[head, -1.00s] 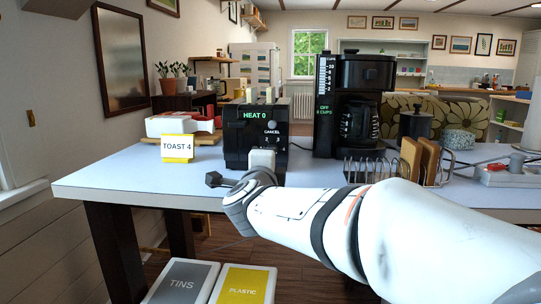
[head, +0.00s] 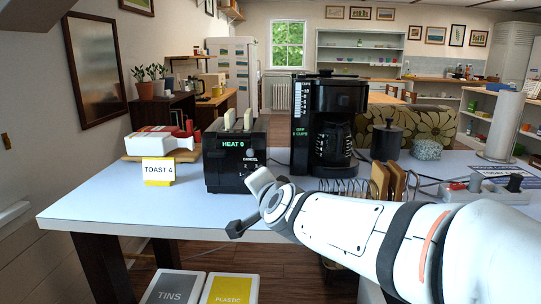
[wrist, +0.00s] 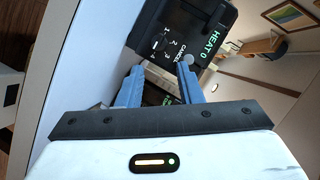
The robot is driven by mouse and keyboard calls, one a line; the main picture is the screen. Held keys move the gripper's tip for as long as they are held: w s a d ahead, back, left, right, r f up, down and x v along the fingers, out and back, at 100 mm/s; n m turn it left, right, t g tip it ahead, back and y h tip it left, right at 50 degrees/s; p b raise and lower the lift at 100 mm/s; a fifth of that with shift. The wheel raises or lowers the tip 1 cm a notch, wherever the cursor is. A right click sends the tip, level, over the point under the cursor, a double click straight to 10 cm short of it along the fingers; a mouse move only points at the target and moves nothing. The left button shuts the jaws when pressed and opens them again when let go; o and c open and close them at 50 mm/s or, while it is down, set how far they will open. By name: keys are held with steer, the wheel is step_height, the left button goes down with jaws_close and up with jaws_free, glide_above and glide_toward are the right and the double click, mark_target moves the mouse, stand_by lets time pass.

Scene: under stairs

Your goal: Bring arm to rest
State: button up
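My gripper (head: 248,205) is at the front edge of the table, below and right of the black toaster (head: 222,185). In the wrist view its two blue-grey fingers (wrist: 160,82) stand apart with nothing between them. The toaster shows HEAT 0 and has pale bread slices (head: 238,120) standing in its top. The toaster's front also fills the upper part of the wrist view (wrist: 185,30). The white arm stretches in from the lower right.
A coffee maker (head: 322,105) stands right of the toaster. A toast rack with browned slices (head: 389,183) stands near the arm. A TOAST 4 card (head: 158,170) is at left. TINS (head: 172,287) and PLASTIC (head: 231,288) bins are below the table.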

steer(key=s+d+n+g+h+p, duration=0.2)
steer(key=s+d+n+g+p, duration=0.2)
steer(key=s+d+p, duration=0.4)
steer(key=s+d+r+n+g+h+p, duration=0.1)
steer(key=s+d+n+g+p, duration=0.3)
steer(key=s, duration=1)
steer(key=d+g+h+p, duration=0.1)
steer(key=d+g+p, duration=0.2)
steer(key=d+p, duration=0.2)
steer(key=shift+s+d+n, duration=0.3)
steer(key=shift+s, duration=0.1)
